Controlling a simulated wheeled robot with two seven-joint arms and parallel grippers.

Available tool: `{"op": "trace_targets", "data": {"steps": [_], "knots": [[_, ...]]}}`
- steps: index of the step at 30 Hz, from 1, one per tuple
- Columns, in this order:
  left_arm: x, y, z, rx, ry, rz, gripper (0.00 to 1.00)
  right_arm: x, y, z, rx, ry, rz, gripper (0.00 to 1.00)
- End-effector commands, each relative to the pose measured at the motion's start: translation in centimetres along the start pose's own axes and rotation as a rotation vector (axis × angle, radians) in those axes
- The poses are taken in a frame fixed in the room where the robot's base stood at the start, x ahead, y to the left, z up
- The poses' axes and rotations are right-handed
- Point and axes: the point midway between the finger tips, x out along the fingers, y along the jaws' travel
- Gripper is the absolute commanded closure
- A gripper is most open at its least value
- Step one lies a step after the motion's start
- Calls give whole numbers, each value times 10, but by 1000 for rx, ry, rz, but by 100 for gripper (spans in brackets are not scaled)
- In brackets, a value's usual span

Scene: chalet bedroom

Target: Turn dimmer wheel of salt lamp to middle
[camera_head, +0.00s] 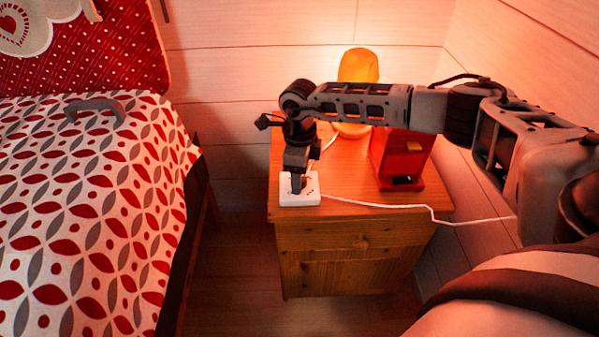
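The salt lamp (358,66) glows orange at the back of the wooden nightstand; my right arm crosses in front of its middle. A white dimmer box (312,199) lies at the nightstand's front left corner, with a white cord running from it to the right. My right gripper (297,188) points down onto the box, its fingertips at the top of it. The dimmer wheel is hidden or too small to make out. Whether the fingers touch it or are open cannot be told. My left gripper is not in view.
A red object (410,160) with a slot stands on the right of the nightstand (350,228). The white cord (385,206) crosses the nightstand's front. A bed (90,215) with a patterned cover is on the left, and wooden walls close in behind and to the right.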

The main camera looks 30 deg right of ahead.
Motion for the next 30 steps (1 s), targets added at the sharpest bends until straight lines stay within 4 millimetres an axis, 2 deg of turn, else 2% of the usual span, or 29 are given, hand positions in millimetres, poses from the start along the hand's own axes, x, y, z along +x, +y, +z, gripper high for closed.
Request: {"op": "trace_targets", "data": {"steps": [5,8,14,21,27,30], "knots": [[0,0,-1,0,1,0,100,-2,0,0,0,1,0,47],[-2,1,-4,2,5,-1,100,-12,-1,0,1,-1,-1,47],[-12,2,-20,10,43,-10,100,-53,-1,0,0,-3,-3,47],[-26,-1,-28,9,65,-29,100,-112,0,0,-1,-3,-2,47],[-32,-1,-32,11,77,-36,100,-146,0,0,1,-2,-2,47],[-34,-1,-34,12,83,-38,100,-154,0,0,0,0,0,47]]}}
